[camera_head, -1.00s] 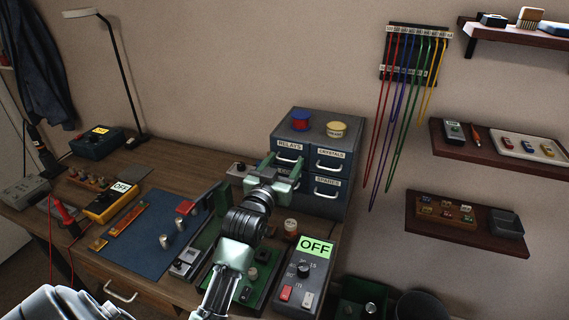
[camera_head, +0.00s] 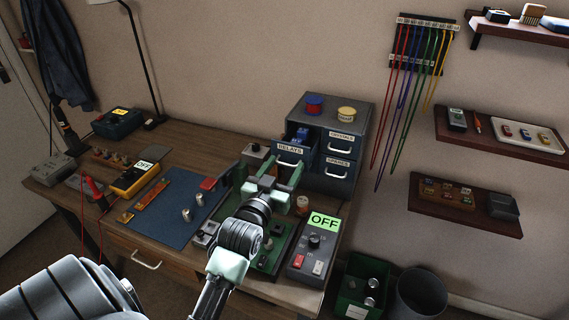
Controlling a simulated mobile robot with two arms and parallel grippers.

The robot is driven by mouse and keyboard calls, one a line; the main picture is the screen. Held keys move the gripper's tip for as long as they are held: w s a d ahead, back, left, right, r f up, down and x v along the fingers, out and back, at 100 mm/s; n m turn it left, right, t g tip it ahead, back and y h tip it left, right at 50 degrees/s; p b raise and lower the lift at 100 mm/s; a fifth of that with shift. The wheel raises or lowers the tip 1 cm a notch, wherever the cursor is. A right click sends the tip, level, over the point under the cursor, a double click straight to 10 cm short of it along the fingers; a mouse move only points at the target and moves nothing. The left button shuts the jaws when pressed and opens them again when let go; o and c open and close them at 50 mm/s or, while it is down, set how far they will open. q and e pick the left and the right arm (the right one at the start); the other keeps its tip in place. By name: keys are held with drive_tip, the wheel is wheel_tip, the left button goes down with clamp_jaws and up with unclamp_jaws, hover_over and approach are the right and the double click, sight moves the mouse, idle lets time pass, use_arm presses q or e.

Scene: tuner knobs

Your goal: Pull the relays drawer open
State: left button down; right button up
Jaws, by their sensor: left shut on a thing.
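The drawer cabinet (camera_head: 362,118) is dark blue-grey and stands at the back right of the workbench. Its relays drawer (camera_head: 292,150), top left, stands out from the cabinet front, and blue items (camera_head: 301,134) show inside it. My left gripper (camera_head: 286,161) is shut on the pale handle of this drawer, in front of its face. The drawer below it is mostly hidden behind the open drawer and my gripper. The crystals drawer (camera_head: 341,137) and the spares drawer (camera_head: 338,163) on the right side are closed. My right gripper is not in view.
A blue mat (camera_head: 172,209) is to the left. A green bin (camera_head: 362,285) stands on the floor at right.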

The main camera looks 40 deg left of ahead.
use_arm(q)
drive_tip(key=shift+w, duration=0.1)
drive_tip(key=c, duration=0.7)
unclamp_jaws()
drive_tip(key=b+v, duration=0.1)
drive_tip(key=v, duration=0.7)
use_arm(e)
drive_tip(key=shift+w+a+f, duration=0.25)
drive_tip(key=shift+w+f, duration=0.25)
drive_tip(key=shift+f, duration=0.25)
use_arm(q)
drive_tip(key=shift+f, duration=0.1)
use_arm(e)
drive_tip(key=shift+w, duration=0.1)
